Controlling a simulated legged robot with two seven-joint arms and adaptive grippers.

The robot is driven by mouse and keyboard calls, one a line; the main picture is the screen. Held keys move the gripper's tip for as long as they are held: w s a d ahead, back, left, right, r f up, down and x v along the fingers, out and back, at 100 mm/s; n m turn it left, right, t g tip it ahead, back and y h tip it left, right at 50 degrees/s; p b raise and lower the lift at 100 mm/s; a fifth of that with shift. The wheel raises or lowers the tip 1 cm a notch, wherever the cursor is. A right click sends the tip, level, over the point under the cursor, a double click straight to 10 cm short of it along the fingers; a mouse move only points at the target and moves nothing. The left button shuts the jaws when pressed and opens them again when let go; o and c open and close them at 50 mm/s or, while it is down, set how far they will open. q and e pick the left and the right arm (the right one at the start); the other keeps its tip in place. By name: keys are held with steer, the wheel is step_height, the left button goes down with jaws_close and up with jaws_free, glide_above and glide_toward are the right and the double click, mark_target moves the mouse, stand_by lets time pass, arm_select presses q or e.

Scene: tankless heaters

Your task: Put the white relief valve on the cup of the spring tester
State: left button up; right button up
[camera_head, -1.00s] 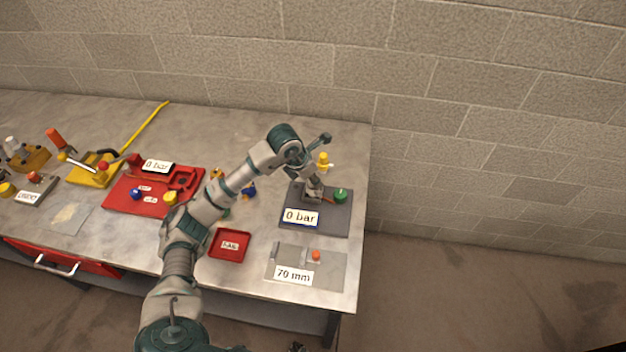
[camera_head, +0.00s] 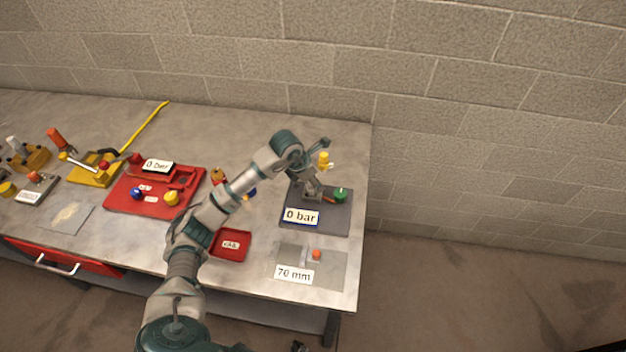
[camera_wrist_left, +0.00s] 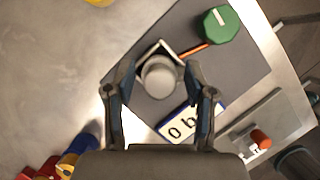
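My left gripper (camera_head: 313,188) is over the dark grey plate (camera_head: 334,222) with the 0 bar display (camera_head: 301,217). In the left wrist view its fingers (camera_wrist_left: 159,82) are spread, one on each side of a round pale grey-white piece (camera_wrist_left: 160,76) in a square metal frame. There are gaps between the piece and both fingers. I cannot tell whether this piece is the white relief valve or part of the plate's fixture. The spring tester's cup cannot be made out with certainty. My right gripper is not in view.
A green knob (camera_head: 340,195) is close beside the gripper, and a yellow-topped piece (camera_head: 323,160) is behind it. In front lies a plate with a 70 mm sign (camera_head: 294,274) and orange knob (camera_head: 316,254). A red tray (camera_head: 247,253) and red board (camera_head: 119,200) are left.

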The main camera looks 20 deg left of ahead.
arm_select(q)
steer(key=v, duration=1.2)
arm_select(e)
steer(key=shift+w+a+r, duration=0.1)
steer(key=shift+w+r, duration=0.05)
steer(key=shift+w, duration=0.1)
arm_select(q)
steer(key=shift+w+r, duration=0.1)
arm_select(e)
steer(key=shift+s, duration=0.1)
